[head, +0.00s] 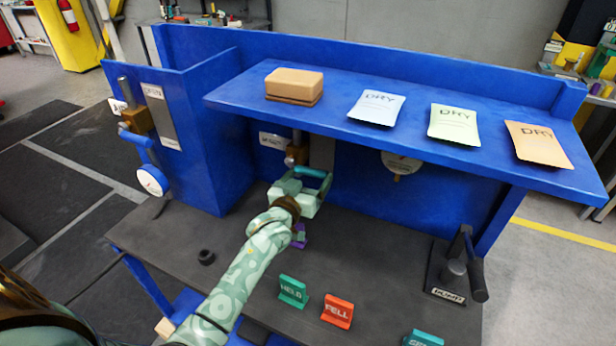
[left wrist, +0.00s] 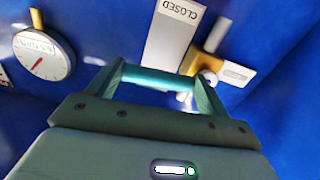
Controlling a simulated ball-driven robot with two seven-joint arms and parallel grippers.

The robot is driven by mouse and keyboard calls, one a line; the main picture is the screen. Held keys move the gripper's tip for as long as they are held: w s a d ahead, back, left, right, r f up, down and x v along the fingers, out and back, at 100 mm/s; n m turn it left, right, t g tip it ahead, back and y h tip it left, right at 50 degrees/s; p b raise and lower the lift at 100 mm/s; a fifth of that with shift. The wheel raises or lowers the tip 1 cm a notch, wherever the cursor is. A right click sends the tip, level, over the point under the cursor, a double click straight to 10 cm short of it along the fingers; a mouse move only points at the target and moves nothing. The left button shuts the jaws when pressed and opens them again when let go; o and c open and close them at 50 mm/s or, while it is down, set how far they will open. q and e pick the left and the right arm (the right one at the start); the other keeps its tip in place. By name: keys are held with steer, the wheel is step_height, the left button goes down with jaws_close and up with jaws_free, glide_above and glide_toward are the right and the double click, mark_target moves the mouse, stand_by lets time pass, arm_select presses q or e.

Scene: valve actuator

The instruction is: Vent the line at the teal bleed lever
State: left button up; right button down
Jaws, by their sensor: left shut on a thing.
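The teal bleed lever (head: 312,172) is under the blue shelf, near the back panel. My left gripper (head: 308,181) reaches in from the front and is shut on it. In the left wrist view the lever (left wrist: 155,79) lies crosswise between the two fingers of my left gripper (left wrist: 155,88). A brass valve fitting (left wrist: 204,62) and a plate reading CLOSED (left wrist: 174,30) are just beyond it. In the head view the arm and fingers partly hide the lever and its mount. My right gripper is not in view.
The blue shelf (head: 400,135) overhangs the lever and carries a tan box (head: 294,86) and several packets. A gauge (left wrist: 43,55) is on the back panel. A hand pump (head: 455,275) stands at the right. HELD (head: 292,291) and FELL (head: 338,311) signs stand in front.

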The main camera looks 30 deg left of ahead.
arm_select(q)
steer(key=a+r+n+p, duration=0.6)
steer(key=n+p, duration=0.5)
steer(key=n, duration=0.6)
steer(key=shift+s+a+r, duration=0.2)
steer(key=shift+a+r, duration=0.1)
steer(key=shift+r, duration=0.2)
steer(key=o, duration=1.4)
steer(key=shift+a, duration=0.1)
steer(key=shift+c, duration=0.2)
steer(key=s+p, duration=0.2)
steer(key=s, duration=1.4)
steer(key=shift+s+d, duration=0.2)
steer(key=shift+d, duration=0.25)
